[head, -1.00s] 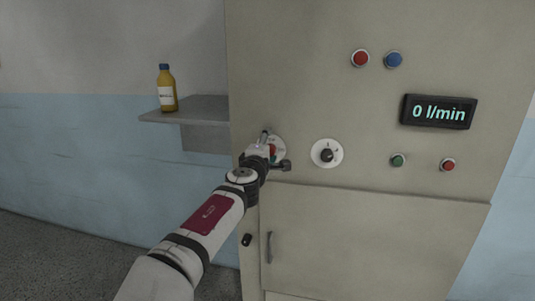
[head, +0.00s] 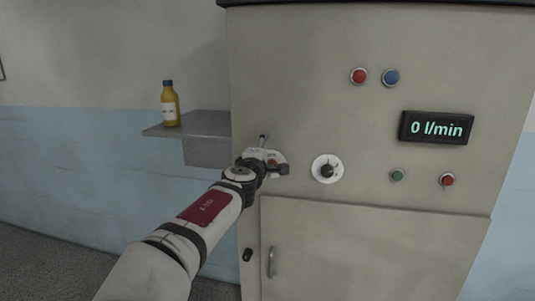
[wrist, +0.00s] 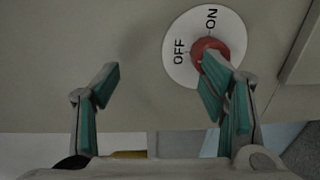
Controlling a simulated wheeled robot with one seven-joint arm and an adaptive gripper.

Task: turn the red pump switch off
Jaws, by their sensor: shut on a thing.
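The red pump switch (wrist: 208,50) is a round red knob on a white disc marked OFF and ON, on the beige cabinet front. In the wrist view OFF is left of the knob and ON is above it. The fingers of my gripper (wrist: 158,74) stand on either side of a gap; the right fingertip overlaps the knob's lower part and the left one shows away from the disc. In the head view my gripper (head: 268,150) covers part of the switch (head: 272,162). The knob's exact setting is unclear.
A black-and-white dial (head: 327,169) is right of the switch. The display (head: 436,128) reads 0 l/min. Red (head: 359,76), blue (head: 391,77), green (head: 397,175) and another red button (head: 447,180) sit around it. A yellow bottle (head: 170,105) stands on the left shelf (head: 205,123).

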